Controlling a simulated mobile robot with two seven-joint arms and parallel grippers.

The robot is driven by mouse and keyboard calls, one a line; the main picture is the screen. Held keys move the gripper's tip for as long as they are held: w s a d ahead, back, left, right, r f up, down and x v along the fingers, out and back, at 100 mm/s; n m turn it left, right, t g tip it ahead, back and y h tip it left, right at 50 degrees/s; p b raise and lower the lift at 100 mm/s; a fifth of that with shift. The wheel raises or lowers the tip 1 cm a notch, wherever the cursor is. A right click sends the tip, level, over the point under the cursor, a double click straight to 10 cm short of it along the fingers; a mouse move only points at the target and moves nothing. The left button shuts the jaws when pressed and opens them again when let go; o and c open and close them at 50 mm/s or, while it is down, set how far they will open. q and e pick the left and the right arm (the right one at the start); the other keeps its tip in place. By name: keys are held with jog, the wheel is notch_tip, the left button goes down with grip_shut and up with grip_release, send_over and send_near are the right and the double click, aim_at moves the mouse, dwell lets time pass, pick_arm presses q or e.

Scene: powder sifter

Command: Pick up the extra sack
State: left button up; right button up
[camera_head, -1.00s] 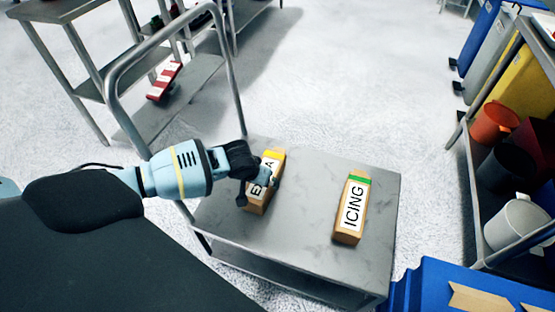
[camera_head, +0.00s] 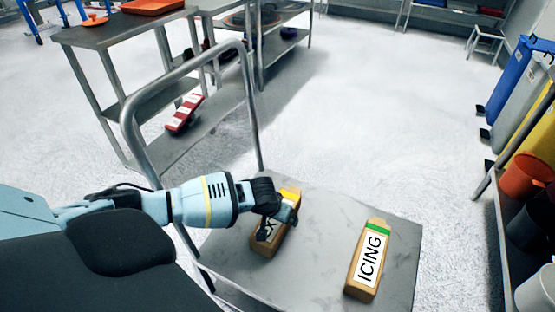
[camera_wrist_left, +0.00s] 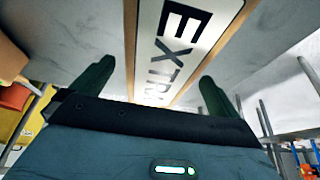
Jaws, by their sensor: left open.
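The fingers are apart, with a gap visible on each side of the sack. My right gripper is not in view.
The cart's tubular handle (camera_head: 185,85) rises behind my left arm. Shelving with pots (camera_head: 525,177) and bins is at the right. The floor beyond the cart is clear.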

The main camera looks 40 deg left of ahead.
pick_arm(q)
jog(key=x, duration=0.2)
jog(key=b+x, duration=0.1)
jog(key=x, duration=0.1)
jog(key=shift+s, duration=0.25)
jog(key=shift+w+f+b, duration=0.1)
jog(key=shift+f+b, duration=0.05)
jog(key=shift+b, duration=0.15)
jog(key=shift+c, duration=0.3)
jog(key=c, duration=1.7)
jog(key=shift+w+r, duration=0.1)
jog(key=shift+r, duration=0.15)
